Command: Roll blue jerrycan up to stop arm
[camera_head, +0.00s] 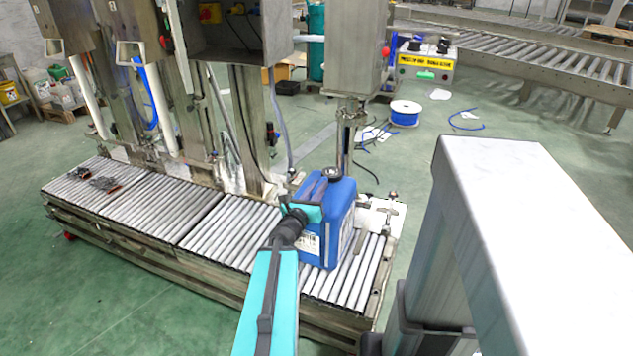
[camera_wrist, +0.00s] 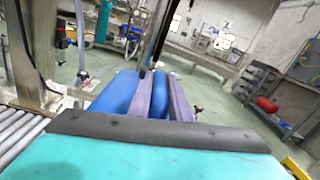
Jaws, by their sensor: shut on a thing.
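The blue jerrycan (camera_head: 328,236) stands upright on the roller conveyor (camera_head: 215,236), near its right end. My gripper (camera_head: 318,188) is at the top of the jerrycan, shut on it by its handle. In the wrist view, the two purple fingers of my gripper (camera_wrist: 162,98) press close together, with the blue jerrycan (camera_wrist: 118,95) showing beside and between them. The fingers and my wrist hide part of the can's top and left side. A short grey bar (camera_head: 359,242) shows close by the can's right side; I cannot tell whether it is the stop arm or whether they touch.
A metal column with a nozzle (camera_head: 346,135) stands right behind the jerrycan. More filling columns (camera_head: 250,120) line the conveyor's back edge to the left. Dark wire pieces (camera_head: 103,183) lie on the far left rollers. The rollers between are clear. A blue cable reel (camera_head: 404,114) sits on the floor behind.

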